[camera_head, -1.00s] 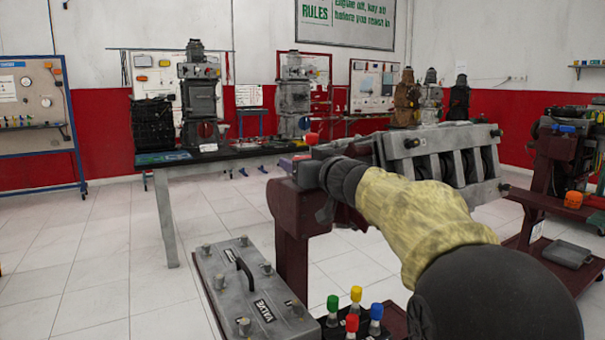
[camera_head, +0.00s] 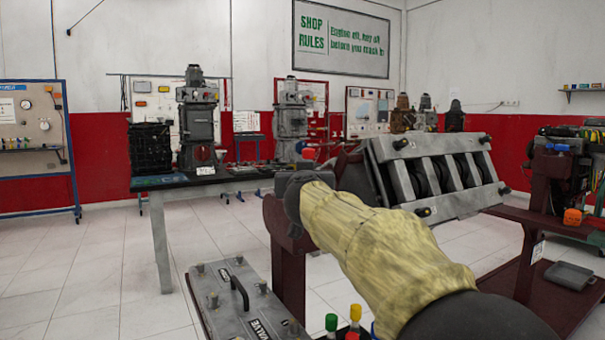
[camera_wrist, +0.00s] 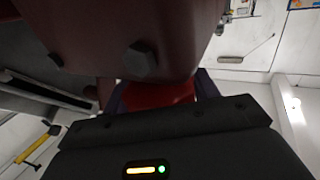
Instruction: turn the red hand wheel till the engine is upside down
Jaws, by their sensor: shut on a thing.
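The engine (camera_head: 440,180) is a grey block mounted on a dark red stand (camera_head: 290,262), to the right of the stand's post in the head view. It lies tilted, with its open row of ribs facing me. In the wrist view, my gripper (camera_wrist: 158,90) is shut on a red part of the hand wheel (camera_wrist: 160,97), with a finger on each side. The stand's dark red housing (camera_wrist: 130,35) is right behind it. In the head view my arm covers the gripper and most of the wheel; a small red piece (camera_head: 309,153) shows above my wrist.
A grey valve cover (camera_head: 248,300) and bottles with coloured caps (camera_head: 343,325) are low in front. A bench (camera_head: 160,185) with engines stands behind left. Another dark red stand (camera_head: 545,190) is at right. Pale floor (camera_head: 90,270) is open at left.

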